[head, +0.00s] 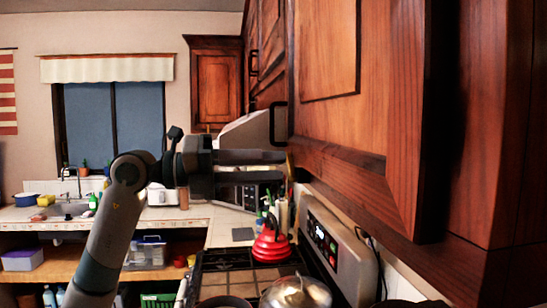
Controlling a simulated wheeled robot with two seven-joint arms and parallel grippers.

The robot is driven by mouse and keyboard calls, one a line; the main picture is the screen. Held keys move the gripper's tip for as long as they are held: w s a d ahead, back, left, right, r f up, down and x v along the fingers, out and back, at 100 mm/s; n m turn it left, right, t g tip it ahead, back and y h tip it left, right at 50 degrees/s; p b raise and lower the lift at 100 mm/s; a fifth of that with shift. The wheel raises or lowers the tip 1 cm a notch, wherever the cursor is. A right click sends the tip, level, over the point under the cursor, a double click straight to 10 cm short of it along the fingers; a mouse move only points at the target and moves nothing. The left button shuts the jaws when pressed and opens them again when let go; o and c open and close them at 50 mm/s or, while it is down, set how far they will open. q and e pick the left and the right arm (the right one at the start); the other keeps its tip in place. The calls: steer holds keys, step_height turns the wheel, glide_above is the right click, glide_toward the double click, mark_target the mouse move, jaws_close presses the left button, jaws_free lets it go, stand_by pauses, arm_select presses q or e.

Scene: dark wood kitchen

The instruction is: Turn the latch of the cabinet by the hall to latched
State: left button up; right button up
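The wood wall cabinet (405,110) fills the right side of the head view, seen at a steep angle. A small brass-coloured piece (290,166), perhaps the latch, shows at the cabinet's lower left edge. My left gripper (284,168) reaches in from the left and points right, its fingertips beside this piece. The two dark fingers lie one above the other with a gap between them. Whether they touch the piece, and which way it is turned, I cannot tell. My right gripper is out of view.
Below are a stove with a red kettle (271,246), a metal pot lid (296,293) and a control panel (335,250). A black door handle (278,123) sticks out just above the gripper. A sink counter (110,211) stands at the back left.

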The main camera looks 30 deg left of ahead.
arm_select(q)
steer(key=shift+w+d, duration=0.4)
steer(key=shift+d, duration=0.15)
jaws_close()
